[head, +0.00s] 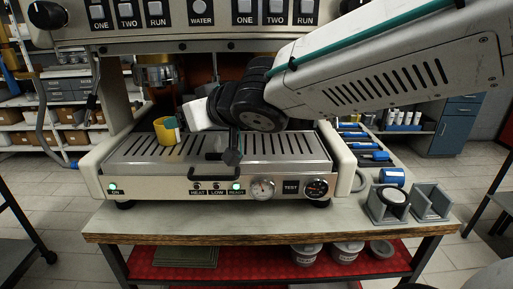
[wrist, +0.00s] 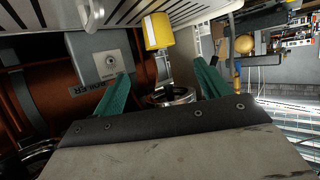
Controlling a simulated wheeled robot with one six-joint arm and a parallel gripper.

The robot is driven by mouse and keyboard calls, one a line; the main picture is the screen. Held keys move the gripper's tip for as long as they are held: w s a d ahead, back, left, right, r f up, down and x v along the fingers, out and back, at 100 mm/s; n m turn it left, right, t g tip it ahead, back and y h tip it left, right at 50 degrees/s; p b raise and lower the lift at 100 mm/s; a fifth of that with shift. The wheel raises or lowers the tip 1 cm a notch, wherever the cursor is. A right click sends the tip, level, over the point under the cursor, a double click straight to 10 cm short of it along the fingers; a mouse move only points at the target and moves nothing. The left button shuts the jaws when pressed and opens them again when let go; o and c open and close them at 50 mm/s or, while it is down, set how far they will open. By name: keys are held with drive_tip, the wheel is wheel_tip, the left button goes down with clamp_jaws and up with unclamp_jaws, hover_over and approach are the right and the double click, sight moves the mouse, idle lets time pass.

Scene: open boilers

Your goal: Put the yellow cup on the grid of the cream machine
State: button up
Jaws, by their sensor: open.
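The yellow cup (head: 161,133) stands upright on the left part of the slotted grid (head: 270,146) of the cream machine (head: 150,186). In the wrist view the cup (wrist: 157,31) shows against the edge of the grid (wrist: 205,9), with the picture turned over. My gripper (head: 180,122) is at the cup's right side in the head view. In the wrist view its two green fingers are spread wide, and the gap of my gripper (wrist: 164,68) is empty. The cup lies just beyond the fingertips, apart from both. Part of the cup's right side is hidden in the head view.
A dark-handled tool (head: 231,152) stands over the grid's middle. Blue-handled tools (head: 368,155) and grey holders (head: 430,202) are on the bench at right. The grid's right part is clear.

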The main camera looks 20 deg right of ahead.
drive_tip(key=shift+d, duration=0.1)
drive_tip(key=s+d+f+m+h, duration=0.1)
drive_tip(key=d, duration=0.2)
drive_tip(key=s+d+f+m+h, duration=0.1)
drive_tip(key=d+h, duration=0.1)
drive_tip(key=d, duration=0.1)
drive_tip(key=d+f+g+h, duration=0.1)
drive_tip(key=d, duration=0.3)
drive_tip(key=shift+s+d+m+h, duration=0.1)
drive_tip(key=shift+s+m+h, duration=0.2)
drive_tip(key=shift+s+m, duration=0.1)
drive_tip(key=s+d, duration=0.1)
drive_tip(key=s+d+f+g+h, duration=0.1)
drive_tip(key=d, duration=0.1)
drive_tip(key=s+d+f+m+g, duration=0.1)
drive_tip(key=shift+s+d+h, duration=0.35)
drive_tip(key=shift+h, duration=0.05)
drive_tip(key=s+d+f+g, duration=0.2)
drive_tip(key=s+f+g, duration=0.1)
drive_tip(key=s, duration=0.6)
drive_tip(key=s+d+f+m+g, duration=0.1)
drive_tip(key=s+d+f+g, duration=0.1)
drive_tip(key=s+g, duration=0.3)
drive_tip(key=s+f, duration=0.1)
drive_tip(key=s, duration=0.3)
drive_tip(key=shift+s, duration=0.25)
